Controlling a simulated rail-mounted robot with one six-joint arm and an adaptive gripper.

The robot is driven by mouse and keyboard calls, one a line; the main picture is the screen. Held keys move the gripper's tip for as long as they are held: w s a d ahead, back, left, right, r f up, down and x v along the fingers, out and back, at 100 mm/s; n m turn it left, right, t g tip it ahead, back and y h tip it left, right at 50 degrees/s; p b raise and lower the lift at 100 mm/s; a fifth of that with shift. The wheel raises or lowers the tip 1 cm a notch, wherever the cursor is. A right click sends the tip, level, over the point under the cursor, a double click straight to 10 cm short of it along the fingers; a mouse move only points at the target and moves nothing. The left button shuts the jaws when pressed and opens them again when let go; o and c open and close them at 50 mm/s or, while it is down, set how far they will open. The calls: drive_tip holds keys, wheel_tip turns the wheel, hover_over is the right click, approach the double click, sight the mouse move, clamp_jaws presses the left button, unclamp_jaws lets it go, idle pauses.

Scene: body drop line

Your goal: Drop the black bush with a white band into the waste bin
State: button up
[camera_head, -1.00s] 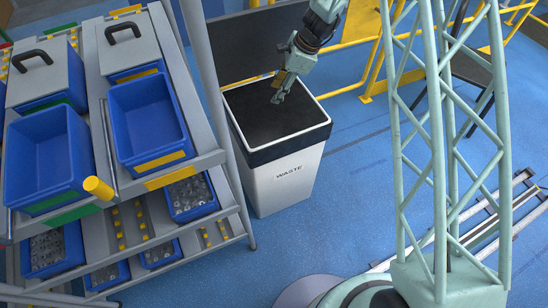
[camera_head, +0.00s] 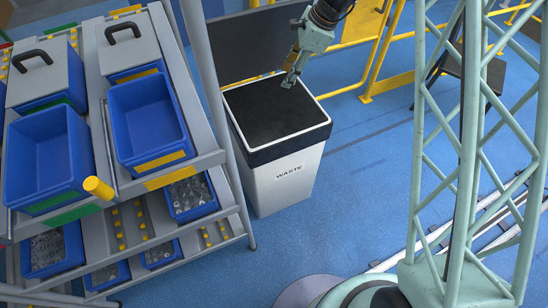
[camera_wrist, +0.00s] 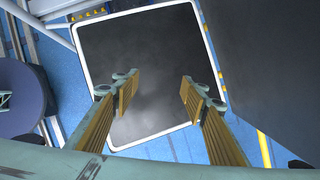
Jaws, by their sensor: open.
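The waste bin (camera_head: 285,185) is white with a black rim and a "WASTE" label, standing on the blue floor right of the shelf rack. Its dark opening also shows in the wrist view (camera_wrist: 150,55), between and beyond my fingers. My gripper (camera_head: 289,82) is above the far right part of the bin's opening. In the wrist view my gripper (camera_wrist: 158,88) has its fingers wide apart with nothing between them. I see no black bush with a white band in any view; the bin's inside is too dark to make anything out.
A shelf rack (camera_head: 235,160) with blue bins (camera_head: 146,120) stands left of the waste bin. A yellow rail (camera_head: 350,42) and a dark panel (camera_head: 250,45) are behind it. The blue floor (camera_head: 350,190) to the right is open.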

drive_tip(key=shift+v, duration=1.1)
drive_tip(key=s+d+r+n+t+h, duration=0.1)
drive_tip(key=s+d+r+n, duration=0.3)
drive_tip(key=s+r, duration=0.85)
drive_tip(key=s+d+r+n, duration=0.45)
drive_tip(key=s+r, duration=0.45)
drive_tip(key=r, duration=0.6)
drive_tip(key=s+d+r+n+h, duration=0.1)
drive_tip(key=s+d+r+n, duration=0.1)
drive_tip(key=s, duration=0.8)
drive_tip(key=s+d+r+n+t+h, duration=0.1)
drive_tip(key=s+d, duration=0.4)
drive_tip(key=s, duration=0.6)
drive_tip(key=s+d+r+n+t+h, duration=0.1)
drive_tip(key=s+d+r+n, duration=0.2)
drive_tip(key=s, duration=0.8)
drive_tip(key=shift+s+d+r+n, duration=0.25)
drive_tip(key=shift+r+n, duration=0.1)
drive_tip(key=shift+n, duration=1)
